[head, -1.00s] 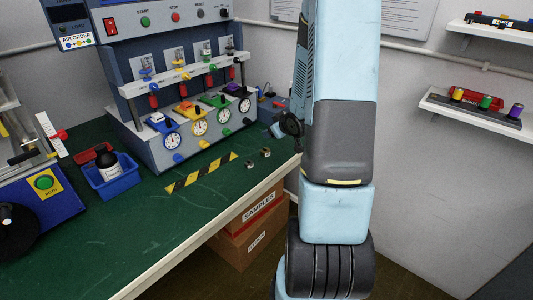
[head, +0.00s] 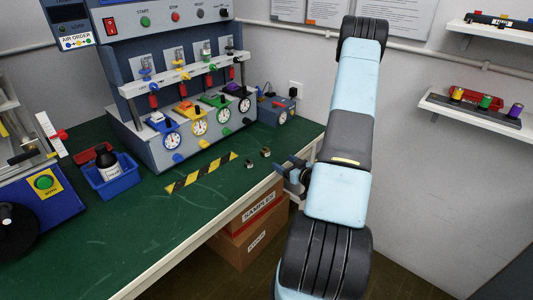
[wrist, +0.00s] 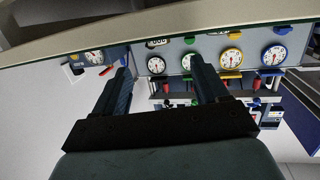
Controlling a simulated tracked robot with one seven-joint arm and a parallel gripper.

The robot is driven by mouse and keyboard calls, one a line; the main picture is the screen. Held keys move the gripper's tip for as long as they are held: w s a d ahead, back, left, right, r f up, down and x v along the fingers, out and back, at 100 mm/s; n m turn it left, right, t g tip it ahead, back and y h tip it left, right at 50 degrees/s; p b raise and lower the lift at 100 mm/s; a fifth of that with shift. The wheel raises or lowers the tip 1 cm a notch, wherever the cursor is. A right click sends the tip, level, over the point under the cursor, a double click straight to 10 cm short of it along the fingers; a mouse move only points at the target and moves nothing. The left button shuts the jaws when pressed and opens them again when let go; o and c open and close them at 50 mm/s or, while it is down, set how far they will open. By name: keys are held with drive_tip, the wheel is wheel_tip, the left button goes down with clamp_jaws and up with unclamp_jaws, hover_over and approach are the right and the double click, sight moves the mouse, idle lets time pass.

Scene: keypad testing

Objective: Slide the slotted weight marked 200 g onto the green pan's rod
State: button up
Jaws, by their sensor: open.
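Two small metal pieces, which look like slotted weights, sit on the green table (head: 110,240) near its right edge: a nearer one (head: 251,164) and a farther one (head: 266,152). Their markings are too small to read. The green pan (head: 213,100) is third from the left on the test rig (head: 190,140), above a dial with a green rim. Its rod is hard to make out. My gripper (head: 282,172) is at the table's right edge, right of the weights. In the wrist view, my gripper (wrist: 160,80) is open and empty, with the rig's dials upside down beyond it.
A yellow-black striped bar (head: 202,173) lies left of the weights. A blue bin (head: 118,184) holds a dark bottle. A small blue gauge box (head: 283,113) stands right of the rig. Boxes (head: 250,228) sit below the table. Shelves (head: 470,105) hang on the right wall.

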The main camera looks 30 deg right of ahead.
approach(265, 149)
drive_tip(key=w, duration=0.1)
drive_tip(key=w+a+f, duration=0.1)
drive_tip(key=w, duration=0.1)
drive_tip(key=shift+w+a, duration=0.15)
drive_tip(key=shift+a, duration=0.1)
drive_tip(key=shift+d+r+x, duration=0.1)
drive_tip(key=shift+r+x, duration=0.05)
drive_tip(key=shift+x, duration=1.3)
drive_tip(key=shift+d+r+x, duration=0.1)
drive_tip(key=shift+x, duration=1.3)
drive_tip(key=shift+c, duration=0.4)
drive_tip(key=c, duration=1.1)
drive_tip(key=shift+r, duration=0.15)
